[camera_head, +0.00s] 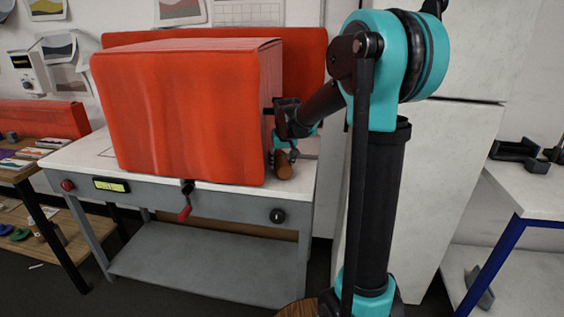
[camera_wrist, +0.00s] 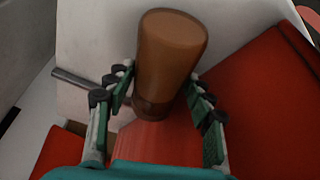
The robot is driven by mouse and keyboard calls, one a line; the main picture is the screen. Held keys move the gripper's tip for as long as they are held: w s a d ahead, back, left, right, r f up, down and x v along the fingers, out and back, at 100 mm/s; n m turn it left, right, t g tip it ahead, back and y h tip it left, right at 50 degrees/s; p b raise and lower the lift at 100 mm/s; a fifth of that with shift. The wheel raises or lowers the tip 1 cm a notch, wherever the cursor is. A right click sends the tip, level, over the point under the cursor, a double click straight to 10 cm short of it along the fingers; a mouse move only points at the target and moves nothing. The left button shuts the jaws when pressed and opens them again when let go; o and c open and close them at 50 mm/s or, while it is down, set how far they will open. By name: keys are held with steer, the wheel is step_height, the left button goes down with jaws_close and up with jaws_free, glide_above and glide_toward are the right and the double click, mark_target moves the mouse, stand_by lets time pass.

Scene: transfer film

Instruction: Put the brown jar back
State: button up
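The brown jar (camera_wrist: 172,48) fills the space between the two fingers of my gripper (camera_wrist: 160,82) in the wrist view. The fingertips sit against its left and right sides, so my gripper looks shut on it. The jar's wide rounded end points away from the palm, and its narrower end is nearer. In the head view the jar (camera_head: 284,164) shows just below my gripper (camera_head: 284,143), at the right side of the large orange box. Whether its lower end touches the white tabletop (camera_head: 302,172) cannot be told.
The large orange box (camera_head: 180,115) stands on the white-topped table, close left of my gripper. A crank with a red handle (camera_head: 185,212) and a black knob (camera_head: 277,216) are on the table's front. A blue-legged table (camera_head: 525,190) is at the right, another table at the left.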

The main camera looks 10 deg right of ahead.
steer(key=o, duration=0.3)
steer(key=shift+o, duration=0.2)
